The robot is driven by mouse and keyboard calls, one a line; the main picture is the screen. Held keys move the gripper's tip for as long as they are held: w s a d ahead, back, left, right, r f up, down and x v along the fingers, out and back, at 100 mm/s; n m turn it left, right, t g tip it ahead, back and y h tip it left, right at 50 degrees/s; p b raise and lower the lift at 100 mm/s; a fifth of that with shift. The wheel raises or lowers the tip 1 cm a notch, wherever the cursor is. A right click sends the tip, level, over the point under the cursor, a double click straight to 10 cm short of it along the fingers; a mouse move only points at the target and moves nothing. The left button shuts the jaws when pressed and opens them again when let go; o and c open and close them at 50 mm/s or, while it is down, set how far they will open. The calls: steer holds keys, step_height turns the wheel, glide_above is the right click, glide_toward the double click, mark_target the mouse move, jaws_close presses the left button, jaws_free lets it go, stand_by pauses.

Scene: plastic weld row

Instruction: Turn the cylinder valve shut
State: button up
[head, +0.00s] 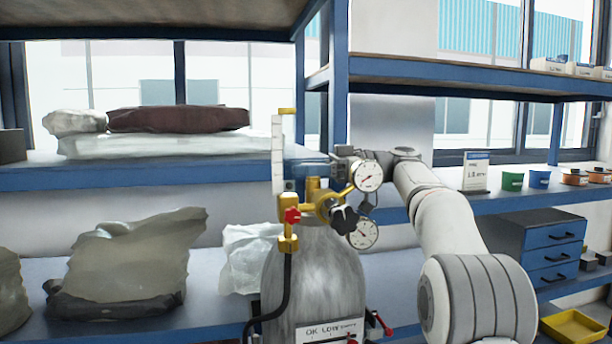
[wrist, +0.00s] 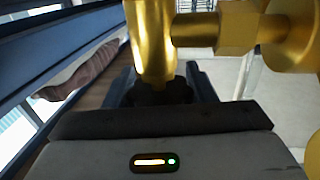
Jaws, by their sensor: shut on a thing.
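The grey gas cylinder (head: 312,285) stands upright with a label on its front. Its brass valve (head: 314,190) is on top and also shows in the wrist view (wrist: 152,45). My gripper (head: 312,170) reaches in from the right above the valve. In the wrist view my gripper (wrist: 162,88) is shut on a black valve handwheel (wrist: 160,95) at the end of the brass body, between the two dark blue fingers. The handwheel is mostly hidden by the fingers, so how far it is turned cannot be seen.
Close beside the valve are two dial gauges (head: 367,176) (head: 362,235), a black knob (head: 344,218), a red knob (head: 292,215), a clear upright tube (head: 278,150) and a black hose (head: 285,295). Blue shelving (head: 130,180) with bags (head: 135,262) stands behind.

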steer(key=m+t+b, duration=0.1)
steer(key=t+b, duration=0.1)
steer(key=b, duration=0.1)
steer(key=m+t+b, duration=0.1)
steer(key=t+b, duration=0.1)
steer(key=shift+w+f+m, duration=0.15)
steer(key=shift+f+m, duration=0.15)
steer(key=shift+w+r+m+t+h+b, duration=0.15)
steer(key=shift+r+m+t+h+b, duration=0.15)
steer(key=shift+m+t+b, duration=0.5)
steer(key=shift+n+p, duration=0.3)
steer(key=shift+p, duration=0.05)
steer(key=o, duration=1)
steer(key=shift+c, duration=0.2)
steer(key=shift+r, duration=0.1)
step_height(320, 180, up, 10)
steer(key=p, duration=0.4)
